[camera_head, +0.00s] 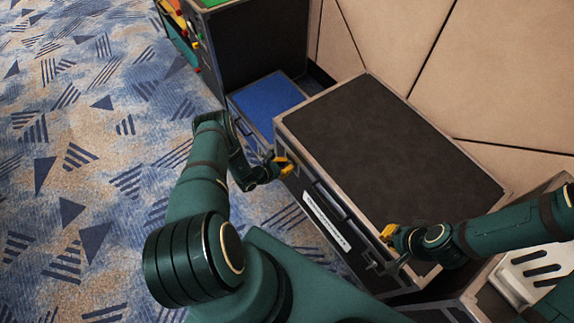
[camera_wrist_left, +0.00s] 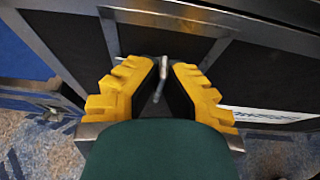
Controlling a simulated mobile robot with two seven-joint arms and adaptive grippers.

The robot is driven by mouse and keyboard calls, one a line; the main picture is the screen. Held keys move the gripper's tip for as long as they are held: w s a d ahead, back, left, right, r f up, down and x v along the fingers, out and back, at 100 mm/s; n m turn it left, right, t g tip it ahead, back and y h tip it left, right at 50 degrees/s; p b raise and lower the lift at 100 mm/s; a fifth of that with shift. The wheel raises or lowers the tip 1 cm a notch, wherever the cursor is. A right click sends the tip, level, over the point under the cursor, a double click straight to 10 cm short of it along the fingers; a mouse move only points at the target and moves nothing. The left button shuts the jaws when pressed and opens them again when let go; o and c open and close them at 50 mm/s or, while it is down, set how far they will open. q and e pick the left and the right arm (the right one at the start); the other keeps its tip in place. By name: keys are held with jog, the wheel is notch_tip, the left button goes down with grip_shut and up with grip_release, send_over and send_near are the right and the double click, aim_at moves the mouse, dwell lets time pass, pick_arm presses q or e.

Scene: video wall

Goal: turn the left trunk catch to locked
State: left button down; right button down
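The trunk (camera_head: 390,140) is a dark case with grey metal edges, its lid closed. Its front faces my arms. My left gripper (camera_head: 284,166) is at the left end of that front. In the left wrist view, the yellow fingers of my left gripper (camera_wrist_left: 168,72) stand apart on either side of the left catch (camera_wrist_left: 162,72), a small thin metal lever. The lever looks tilted, close to the left finger; I cannot tell whether it touches. In the head view the gripper hides this catch. My right gripper (camera_head: 389,236) is at the trunk's right front; its finger opening is unclear.
A blue-topped case (camera_head: 268,104) stands close behind and left of my left gripper. A taller dark case (camera_head: 262,50) stands beyond it. A white label (camera_head: 326,222) is on the trunk's front. Beige panels (camera_head: 500,70) rise behind. Patterned carpet (camera_head: 90,160) is free at left.

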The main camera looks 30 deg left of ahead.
pick_arm(q)
jog(key=shift+w, duration=0.1)
dwell(0.4)
jog(key=m+t+y+p, duration=0.1)
jog(key=m+y+p, duration=0.1)
jog(key=m, duration=0.1)
jog(key=shift+d, duration=0.2)
jog(key=m+t+y, duration=0.1)
jog(key=m, duration=0.2)
jog(key=m+t+y, duration=0.1)
jog(key=m+t, duration=0.1)
jog(key=m, duration=0.1)
jog(key=m+t+y, duration=0.1)
jog(key=m, duration=0.3)
jog(key=shift+f, duration=0.3)
jog(key=shift+w+r+m+t, duration=0.1)
jog(key=shift+m+t, duration=0.2)
dwell(0.3)
jog(key=c, duration=1.1)
grip_release()
